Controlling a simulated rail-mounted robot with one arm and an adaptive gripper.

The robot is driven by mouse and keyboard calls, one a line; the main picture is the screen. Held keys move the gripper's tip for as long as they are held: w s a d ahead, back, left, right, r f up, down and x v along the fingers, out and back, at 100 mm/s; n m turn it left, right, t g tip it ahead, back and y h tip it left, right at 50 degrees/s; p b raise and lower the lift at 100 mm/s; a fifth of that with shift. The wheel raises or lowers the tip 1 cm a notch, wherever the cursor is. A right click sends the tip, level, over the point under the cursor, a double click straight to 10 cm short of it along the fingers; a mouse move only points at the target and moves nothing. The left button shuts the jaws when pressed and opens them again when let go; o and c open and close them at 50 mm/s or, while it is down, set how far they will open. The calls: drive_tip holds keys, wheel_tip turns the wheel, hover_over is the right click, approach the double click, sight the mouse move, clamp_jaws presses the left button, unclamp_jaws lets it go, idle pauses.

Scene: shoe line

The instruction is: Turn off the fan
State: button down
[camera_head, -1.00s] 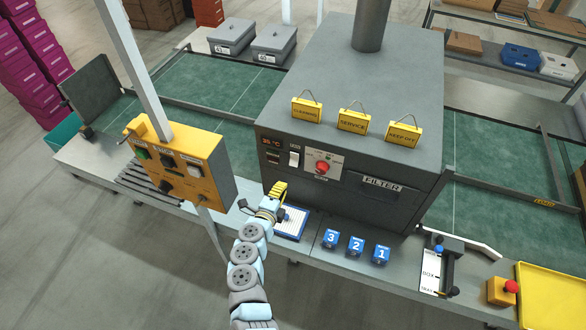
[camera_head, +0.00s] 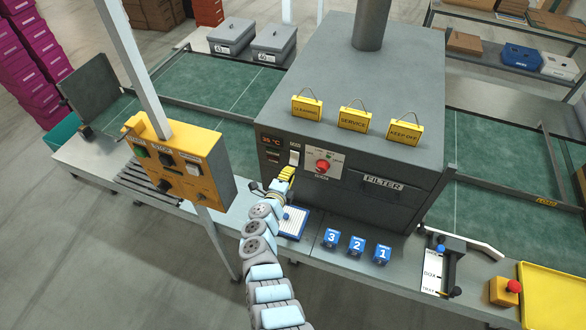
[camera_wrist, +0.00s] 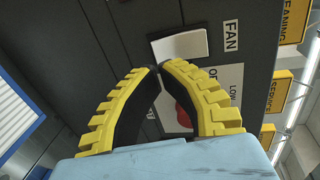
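The fan switch (camera_head: 294,157) is a white rocker on the front of the dark grey machine (camera_head: 350,90). In the wrist view the switch (camera_wrist: 180,46) shows large beside a "FAN" label (camera_wrist: 231,36). I cannot tell which way it is tipped. My gripper (camera_head: 287,172) is just below the switch in the head view. In the wrist view my gripper (camera_wrist: 160,69) has its yellow-backed fingertips together, with nothing seen between them. The tips are close to the switch's edge; a small gap seems to remain.
A red knob (camera_head: 322,166) sits right of the switch; my finger partly covers it in the wrist view. A yellow control box (camera_head: 180,161) on a post stands left of my arm. Blue numbered blocks (camera_head: 357,246) stand on the bench.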

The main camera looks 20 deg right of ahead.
sight(295, 164)
drive_tip(key=shift+w+d, duration=0.45)
drive_tip(key=shift+w, duration=0.1)
drive_tip(key=shift+b+x, duration=0.7)
drive_tip(key=shift+x, duration=0.2)
drive_tip(key=shift+d+f, duration=0.1)
drive_tip(key=shift+f, duration=0.1)
